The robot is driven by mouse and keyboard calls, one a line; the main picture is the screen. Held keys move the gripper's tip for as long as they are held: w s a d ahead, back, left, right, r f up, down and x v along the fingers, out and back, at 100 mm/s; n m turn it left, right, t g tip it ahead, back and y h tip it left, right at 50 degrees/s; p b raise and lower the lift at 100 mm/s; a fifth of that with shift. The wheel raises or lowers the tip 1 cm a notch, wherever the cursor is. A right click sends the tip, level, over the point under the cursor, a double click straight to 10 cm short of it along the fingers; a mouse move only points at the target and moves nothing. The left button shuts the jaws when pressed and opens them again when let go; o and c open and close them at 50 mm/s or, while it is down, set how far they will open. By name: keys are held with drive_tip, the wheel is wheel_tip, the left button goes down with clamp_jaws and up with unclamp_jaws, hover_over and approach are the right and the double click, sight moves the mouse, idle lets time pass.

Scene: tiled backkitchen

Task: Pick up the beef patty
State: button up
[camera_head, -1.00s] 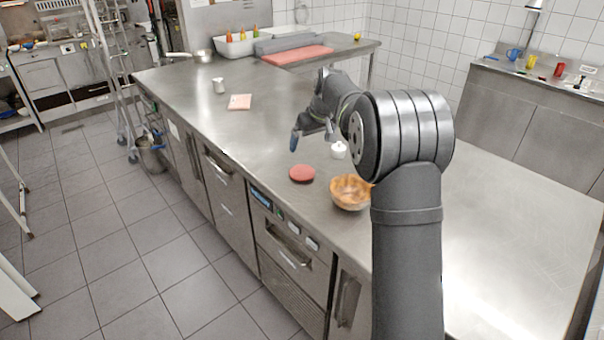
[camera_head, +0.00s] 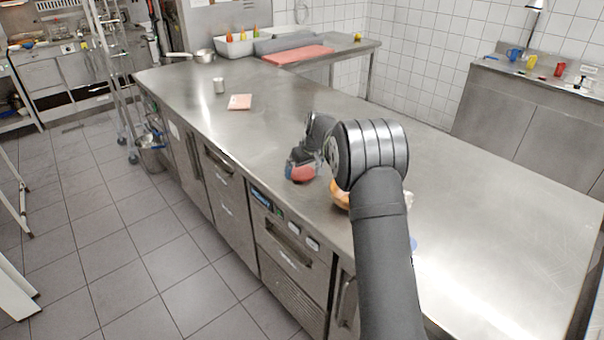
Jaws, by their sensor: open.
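The beef patty (camera_head: 302,174) is a reddish-brown disc lying on the steel counter (camera_head: 450,210) near its front edge. My gripper (camera_head: 301,168) is low over the patty, with its fingers at the patty's sides and partly covering it. The gripper is open. Whether the fingers touch the patty cannot be told from this view.
An orange-brown bowl (camera_head: 340,195) stands just right of the patty, mostly hidden behind my arm. The counter's right side is clear.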

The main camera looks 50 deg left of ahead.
drive_tip(key=shift+a+f, duration=0.25)
drive_tip(key=shift+f, duration=0.2)
drive_tip(key=c, duration=1.1)
